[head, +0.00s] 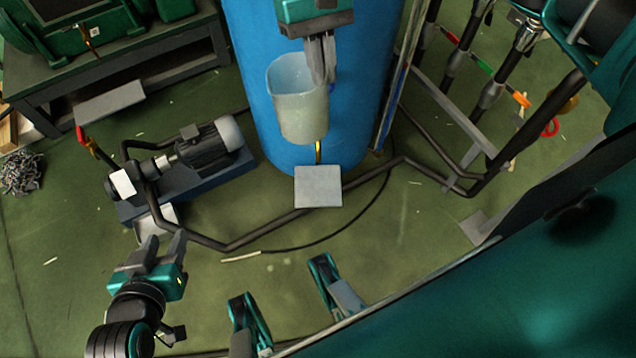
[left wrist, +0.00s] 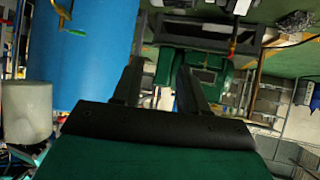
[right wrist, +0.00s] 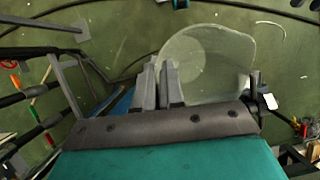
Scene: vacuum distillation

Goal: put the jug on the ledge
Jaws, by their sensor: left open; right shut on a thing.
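The jug (head: 301,112) is a whitish, translucent, open-topped vessel in front of the blue tank in the head view. My right gripper (head: 321,78) points down and is shut on the jug's right side; the jug hangs upright or nearly so. A small square grey plate (head: 318,187), which looks like the ledge, shows just below the jug, with a gap between them in the picture. The jug also shows in the left wrist view (left wrist: 27,112) and in the right wrist view (right wrist: 210,62). My left gripper (head: 164,246) is open and empty at the lower left.
The blue tank (head: 240,60) stands behind the jug. A pump with a motor (head: 210,145) sits on the floor at the left. Dark pipes (head: 275,223) run around the grey plate. A rack with hoses (head: 455,130) stands at the right. A grey bench (head: 120,68) is at the upper left.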

